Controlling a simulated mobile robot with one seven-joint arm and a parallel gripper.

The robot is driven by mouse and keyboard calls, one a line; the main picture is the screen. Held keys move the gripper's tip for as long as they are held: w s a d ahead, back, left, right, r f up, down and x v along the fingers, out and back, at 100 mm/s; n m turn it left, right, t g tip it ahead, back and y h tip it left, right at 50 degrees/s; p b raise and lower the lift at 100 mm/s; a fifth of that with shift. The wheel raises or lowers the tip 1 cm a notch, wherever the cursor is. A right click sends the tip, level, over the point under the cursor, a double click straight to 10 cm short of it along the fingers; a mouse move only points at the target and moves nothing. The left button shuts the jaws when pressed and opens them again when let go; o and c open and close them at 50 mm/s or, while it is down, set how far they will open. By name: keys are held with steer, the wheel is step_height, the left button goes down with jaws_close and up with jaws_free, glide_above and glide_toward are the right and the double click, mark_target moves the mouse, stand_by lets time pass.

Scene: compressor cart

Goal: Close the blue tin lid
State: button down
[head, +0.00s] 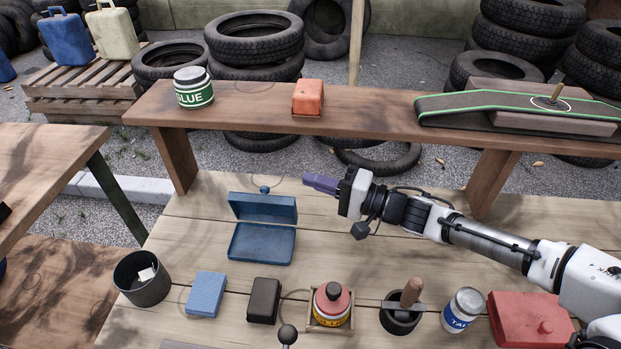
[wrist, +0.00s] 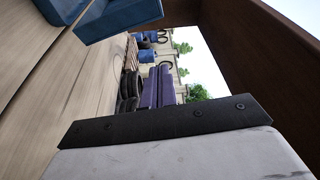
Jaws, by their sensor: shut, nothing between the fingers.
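The blue tin (head: 261,243) lies on the wooden table in the middle of the head view. Its lid (head: 263,208) stands open, nearly upright, at the tin's back edge. In the wrist view, blue parts of the lid (wrist: 115,14) and the tin (wrist: 52,10) show cut off at the top left. My gripper (head: 308,181) has purple fingers, shut and empty. It is to the right of the lid and slightly behind it in the head view, apart from it and pointing left. The fingers also show in the wrist view (wrist: 157,85).
A raised wooden shelf (head: 250,102) runs behind my gripper, bearing a glue jar (head: 193,88) and an orange block (head: 308,97). In front of the tin are a dark cup (head: 141,281), a blue block (head: 206,294) and a black block (head: 264,300). Table right of the tin is clear.

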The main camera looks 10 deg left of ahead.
steer(key=a, duration=0.2)
steer(key=a+p, duration=0.1)
steer(key=a, duration=0.2)
steer(key=a+p, duration=0.1)
steer(key=a, duration=0.1)
steer(key=shift+s+a, duration=0.3)
steer(key=shift+s, duration=0.05)
steer(key=shift+s+f, duration=0.1)
steer(key=shift+s, duration=0.4)
steer(key=shift+s+a, duration=0.1)
steer(key=shift+s, duration=0.1)
